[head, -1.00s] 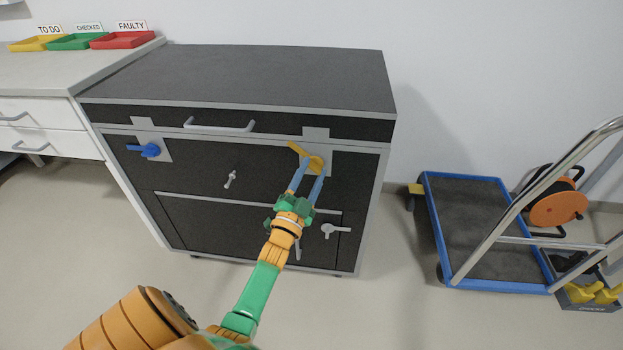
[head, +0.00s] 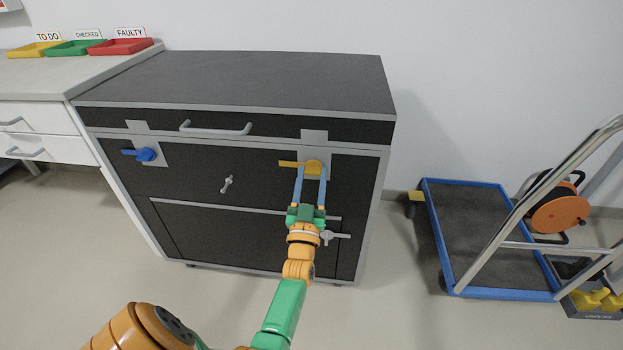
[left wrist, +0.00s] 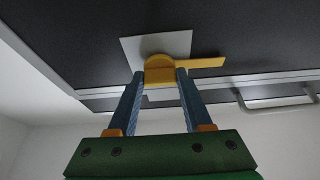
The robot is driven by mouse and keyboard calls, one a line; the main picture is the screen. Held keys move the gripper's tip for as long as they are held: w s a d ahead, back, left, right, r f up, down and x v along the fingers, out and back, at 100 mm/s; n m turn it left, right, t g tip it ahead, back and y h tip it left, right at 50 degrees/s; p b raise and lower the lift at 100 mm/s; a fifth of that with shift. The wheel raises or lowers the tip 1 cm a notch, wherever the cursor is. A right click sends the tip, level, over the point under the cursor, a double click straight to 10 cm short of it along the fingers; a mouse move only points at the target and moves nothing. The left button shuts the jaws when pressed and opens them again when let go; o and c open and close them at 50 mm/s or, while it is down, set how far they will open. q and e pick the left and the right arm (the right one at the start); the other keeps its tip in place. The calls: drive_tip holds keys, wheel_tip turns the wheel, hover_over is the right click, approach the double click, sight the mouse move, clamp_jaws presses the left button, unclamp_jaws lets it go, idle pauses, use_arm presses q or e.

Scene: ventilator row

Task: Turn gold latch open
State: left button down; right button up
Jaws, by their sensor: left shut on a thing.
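The gold latch (head: 313,167) is on the upper right of the dark cabinet's front. Its lever (head: 288,164) points left and lies about level. My left gripper (head: 311,174) is shut on the latch's round hub, with one blue finger on each side. In the left wrist view the fingers of the left gripper (left wrist: 161,77) hold the gold hub (left wrist: 159,67), and the lever (left wrist: 205,62) sticks out to the right past one finger. A grey plate lies behind the latch. My right gripper is in neither view.
A blue latch (head: 146,154) is at the cabinet's upper left. A small grey handle (head: 227,184) and a grey latch (head: 329,237) sit lower. A bar handle (head: 215,129) crosses the top drawer. A blue-edged trolley (head: 470,220) stands to the right, with clear floor between.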

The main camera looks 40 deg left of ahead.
use_arm(q)
drive_tip(key=shift+n, duration=0.3)
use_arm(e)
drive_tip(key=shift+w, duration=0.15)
use_arm(q)
drive_tip(key=shift+c, duration=1.6)
unclamp_jaws()
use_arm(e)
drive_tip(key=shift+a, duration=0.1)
use_arm(q)
drive_tip(key=shift+s, duration=0.1)
drive_tip(key=v, duration=0.7)
drive_tip(key=shift+p, duration=0.3)
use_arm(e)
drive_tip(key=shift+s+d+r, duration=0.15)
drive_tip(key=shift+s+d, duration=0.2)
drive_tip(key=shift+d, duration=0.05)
